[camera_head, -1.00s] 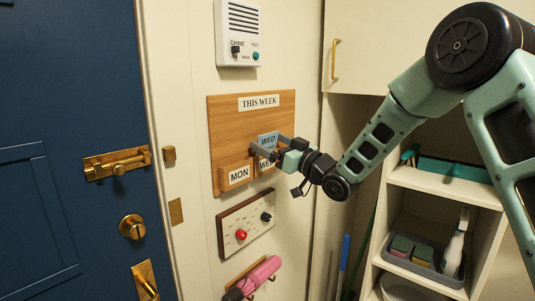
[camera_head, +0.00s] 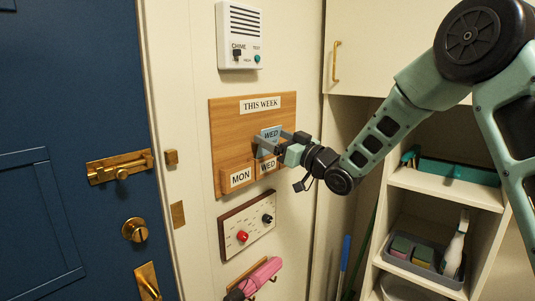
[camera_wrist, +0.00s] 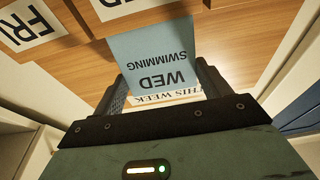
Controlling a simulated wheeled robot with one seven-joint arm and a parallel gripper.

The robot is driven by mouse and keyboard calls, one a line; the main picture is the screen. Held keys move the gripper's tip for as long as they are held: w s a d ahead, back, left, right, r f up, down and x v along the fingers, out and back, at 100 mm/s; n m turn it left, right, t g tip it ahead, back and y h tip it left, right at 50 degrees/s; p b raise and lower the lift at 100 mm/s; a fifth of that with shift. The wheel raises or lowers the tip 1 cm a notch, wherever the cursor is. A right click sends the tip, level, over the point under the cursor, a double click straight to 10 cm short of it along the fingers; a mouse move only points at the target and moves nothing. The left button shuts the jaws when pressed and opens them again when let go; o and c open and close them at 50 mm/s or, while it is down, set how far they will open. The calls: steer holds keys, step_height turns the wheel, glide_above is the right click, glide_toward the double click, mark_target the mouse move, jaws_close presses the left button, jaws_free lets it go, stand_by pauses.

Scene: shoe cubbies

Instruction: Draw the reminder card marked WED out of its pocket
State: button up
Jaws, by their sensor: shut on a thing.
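The light-blue reminder card (camera_head: 271,133) reads WED, and SWIMMING also shows on it in the wrist view (camera_wrist: 152,48). My gripper (camera_head: 270,143) is shut on the card, with one finger at each side edge, as the wrist view (camera_wrist: 160,84) shows. The card stands upright above the wooden pocket labelled WED (camera_head: 268,166). Its lower end meets the pocket's top edge in the wrist view; I cannot tell how much of it is inside.
The wooden THIS WEEK board (camera_head: 228,125) also carries a MON pocket (camera_head: 238,178) and a FRI pocket (camera_wrist: 30,28). A chime box (camera_head: 240,37) is above and a switch panel (camera_head: 247,225) below. Open shelves (camera_head: 440,185) stand to the right.

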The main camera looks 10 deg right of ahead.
steer(key=shift+s+d+r+p, duration=0.15)
steer(key=shift+r+p, duration=0.15)
steer(key=shift+r, duration=0.45)
steer(key=shift+s+d+r+p, duration=0.15)
steer(key=shift+r+p, duration=0.1)
steer(key=shift+r, duration=0.45)
steer(key=shift+s+d+r+p, duration=0.15)
steer(key=shift+r+p, duration=0.15)
steer(key=shift+r, duration=0.45)
steer(key=shift+a, duration=0.1)
steer(key=s+d+r, duration=0.1)
steer(key=s+d, duration=0.3)
steer(key=s, duration=0.1)
steer(key=shift+s+r+b, duration=0.2)
steer(key=shift+s+b, duration=0.15)
